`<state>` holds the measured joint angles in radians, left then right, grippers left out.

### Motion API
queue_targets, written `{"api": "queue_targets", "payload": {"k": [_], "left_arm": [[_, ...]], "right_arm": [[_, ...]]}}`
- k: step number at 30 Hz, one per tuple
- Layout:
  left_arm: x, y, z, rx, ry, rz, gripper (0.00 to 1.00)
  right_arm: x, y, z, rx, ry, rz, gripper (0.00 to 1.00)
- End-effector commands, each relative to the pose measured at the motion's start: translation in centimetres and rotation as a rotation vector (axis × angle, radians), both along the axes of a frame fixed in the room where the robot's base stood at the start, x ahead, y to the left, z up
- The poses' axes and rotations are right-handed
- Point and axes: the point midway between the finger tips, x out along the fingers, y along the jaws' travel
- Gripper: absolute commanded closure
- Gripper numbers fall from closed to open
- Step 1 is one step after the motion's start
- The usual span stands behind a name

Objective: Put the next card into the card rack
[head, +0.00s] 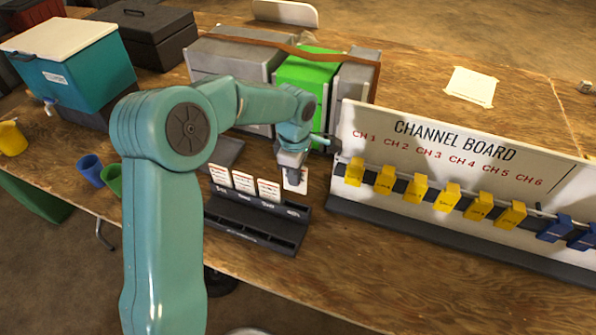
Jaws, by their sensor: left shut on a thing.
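The dark card rack (245,232) stands on the wooden table, left of the channel board. Three white cards with red headings stand upright in its back row: a left card (220,176), a middle card (244,181) and a right card (269,190). My left gripper (292,173) is shut on another white card (298,184) at the rack's right end, in line with the three cards. Its fingers cover part of this card. I cannot tell whether the card's lower edge touches the rack. My right gripper is out of view.
The channel board (450,165) with yellow and blue tags stands close on the right. Grey and green boxes (303,80) stand behind. A dark flat tray (226,152) lies behind the rack. Cups (90,170) and a teal cooler (75,75) are at left.

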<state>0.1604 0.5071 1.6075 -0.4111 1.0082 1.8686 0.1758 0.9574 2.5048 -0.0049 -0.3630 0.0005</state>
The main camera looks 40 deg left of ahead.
Motion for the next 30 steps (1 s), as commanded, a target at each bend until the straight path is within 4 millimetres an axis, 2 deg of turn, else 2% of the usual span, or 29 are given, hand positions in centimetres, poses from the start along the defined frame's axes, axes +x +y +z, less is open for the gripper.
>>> {"api": "queue_targets", "payload": {"k": [23, 30], "left_arm": [[0.2, -0.4, -5.4, 0.000, 0.002, -0.004, 1.00], [0.2, -0.4, -7.1, 0.000, 0.001, -0.004, 1.00]], "right_arm": [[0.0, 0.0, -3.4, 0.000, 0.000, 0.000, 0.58], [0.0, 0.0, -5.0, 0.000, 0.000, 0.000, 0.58]]}}
